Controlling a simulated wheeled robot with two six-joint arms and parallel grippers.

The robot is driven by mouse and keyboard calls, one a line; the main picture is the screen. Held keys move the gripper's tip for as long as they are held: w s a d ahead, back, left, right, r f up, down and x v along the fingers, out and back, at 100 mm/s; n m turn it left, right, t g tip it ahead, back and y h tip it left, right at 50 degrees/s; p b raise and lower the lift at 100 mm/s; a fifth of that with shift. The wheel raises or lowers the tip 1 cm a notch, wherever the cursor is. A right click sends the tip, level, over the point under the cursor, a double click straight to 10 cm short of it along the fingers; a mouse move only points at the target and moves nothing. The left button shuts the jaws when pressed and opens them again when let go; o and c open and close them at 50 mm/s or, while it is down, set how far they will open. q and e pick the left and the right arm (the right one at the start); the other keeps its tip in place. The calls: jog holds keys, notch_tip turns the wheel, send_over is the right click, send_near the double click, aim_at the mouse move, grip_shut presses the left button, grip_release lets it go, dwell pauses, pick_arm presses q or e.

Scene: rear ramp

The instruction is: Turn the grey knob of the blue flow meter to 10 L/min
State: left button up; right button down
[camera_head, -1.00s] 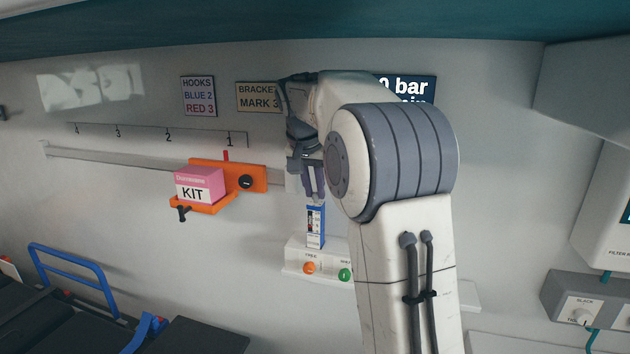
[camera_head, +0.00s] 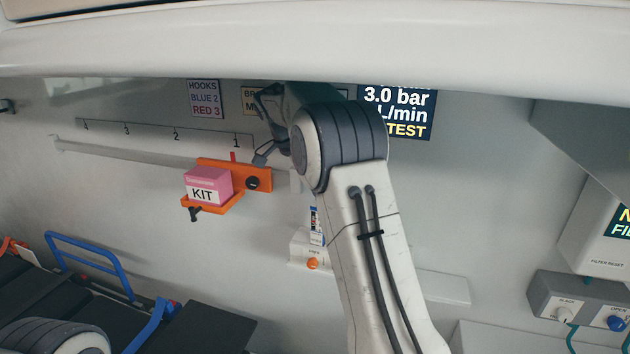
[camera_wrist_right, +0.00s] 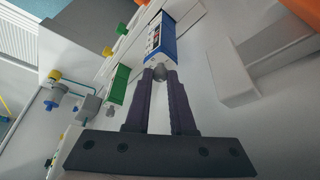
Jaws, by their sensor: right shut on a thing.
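The blue flow meter (camera_wrist_right: 165,38), a white and blue box with small markings, is in the upper middle of the right wrist view. Its grey knob (camera_wrist_right: 158,72) is between the fingertips of my right gripper (camera_wrist_right: 158,78), which is shut on it. In the head view the flow meter (camera_head: 315,218) shows partly beside my right arm, above a white outlet panel (camera_head: 300,250). The fingers are hidden there behind the arm. The scale reading is too small to make out. My left gripper is not in view.
A green flow meter (camera_wrist_right: 118,86) stands beside the blue one. An orange bracket (camera_head: 232,178) with a pink kit box (camera_head: 208,186) is to the left on the wall rail. A dark sign (camera_head: 398,112) reads "3.0 bar", partly covered.

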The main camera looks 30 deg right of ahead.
jog(key=shift+m+g+p, duration=0.4)
jog(key=shift+m+p, duration=0.25)
jog(key=shift+m, duration=0.35)
dwell(0.8)
jog(key=c, duration=0.8)
grip_release()
jog(key=shift+o, duration=0.2)
jog(key=shift+w, duration=0.1)
jog(key=w+a+r, duration=0.2)
jog(key=a, duration=0.4)
jog(key=w+a+r+p, duration=0.1)
jog(key=w+a+r, duration=0.1)
jog(key=a, duration=0.4)
jog(key=shift+w+a+r+p, duration=0.3)
jog(key=shift+w+a, duration=0.1)
jog(key=shift+w, duration=0.3)
